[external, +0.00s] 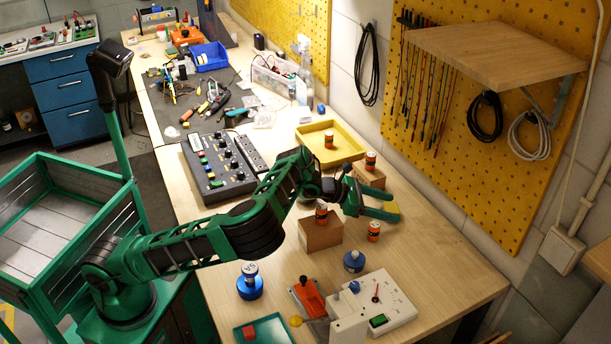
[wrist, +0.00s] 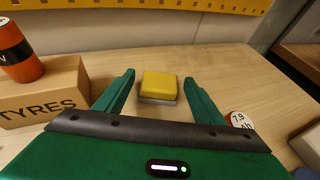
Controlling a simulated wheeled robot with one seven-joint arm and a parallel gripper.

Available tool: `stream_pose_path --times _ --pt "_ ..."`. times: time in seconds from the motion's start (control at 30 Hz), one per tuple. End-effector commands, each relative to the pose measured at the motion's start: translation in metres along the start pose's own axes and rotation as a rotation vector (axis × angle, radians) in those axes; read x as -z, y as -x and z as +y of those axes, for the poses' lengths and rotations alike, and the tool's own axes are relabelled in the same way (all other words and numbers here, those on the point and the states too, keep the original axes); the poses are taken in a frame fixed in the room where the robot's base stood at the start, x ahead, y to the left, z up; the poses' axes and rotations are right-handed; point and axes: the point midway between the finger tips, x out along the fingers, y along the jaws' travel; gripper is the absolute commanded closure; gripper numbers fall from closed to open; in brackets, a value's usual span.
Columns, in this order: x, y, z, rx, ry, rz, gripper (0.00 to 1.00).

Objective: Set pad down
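The pad is a small block, yellow on top and grey below. In the wrist view the pad (wrist: 159,86) lies flat, apparently on the wooden bench top, between the tips of my gripper (wrist: 159,78). The fingers are spread, with a gap to the pad on each side. In the external view my gripper (external: 394,205) is low over the right part of the bench, and the pad (external: 393,208) shows partly behind the fingers.
A cardboard box (wrist: 45,98) marked TYRES, with an orange can (wrist: 17,52) on it, stands left of my gripper in the wrist view. Another orange can (external: 374,231) stands nearby. A yellow tray (external: 345,148) lies farther back. A wooden shelf (external: 495,52) juts from the pegboard.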

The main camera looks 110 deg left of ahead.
Motion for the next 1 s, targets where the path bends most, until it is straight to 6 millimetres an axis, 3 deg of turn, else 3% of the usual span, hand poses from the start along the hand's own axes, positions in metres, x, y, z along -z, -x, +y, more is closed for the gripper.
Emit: stream_pose_path --times 0.27,0.83,1.0 --pt "-0.001 0.002 0.001 -0.001 -0.002 0.001 0.37" --pt "0.000 0.028 0.001 -0.002 -0.008 0.003 0.37" --pt "-0.014 0.035 -0.001 0.003 -0.006 -0.003 0.37"
